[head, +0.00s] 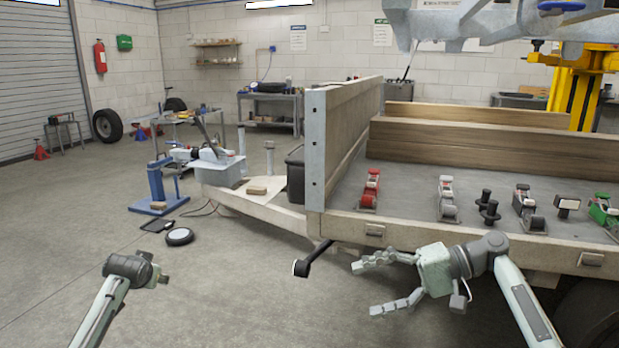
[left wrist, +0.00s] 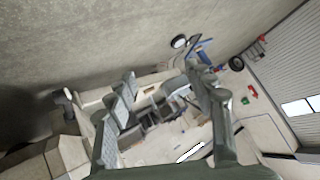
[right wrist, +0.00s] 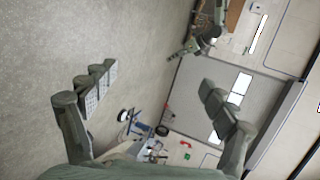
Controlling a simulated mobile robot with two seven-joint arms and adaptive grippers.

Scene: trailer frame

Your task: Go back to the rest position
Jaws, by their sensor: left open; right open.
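My right gripper (head: 368,288) is in front of the trailer's side rail (head: 440,238) in the head view, its fingers pointing left and spread apart. In the right wrist view the right gripper (right wrist: 158,92) is open with nothing between its fingers. My left gripper (head: 158,276) is low on the left side of the head view, over the floor and apart from the trailer, mostly hidden behind its wrist. In the left wrist view the left gripper (left wrist: 165,95) is open and empty.
On the trailer bed (head: 400,190) stand a red ratchet (head: 369,188), a grey ratchet (head: 446,199), black knobs (head: 488,207) and a green ratchet (head: 604,210). A black-handled lever (head: 318,256) sticks out near my right fingers. The floor (head: 230,290) between my grippers is clear.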

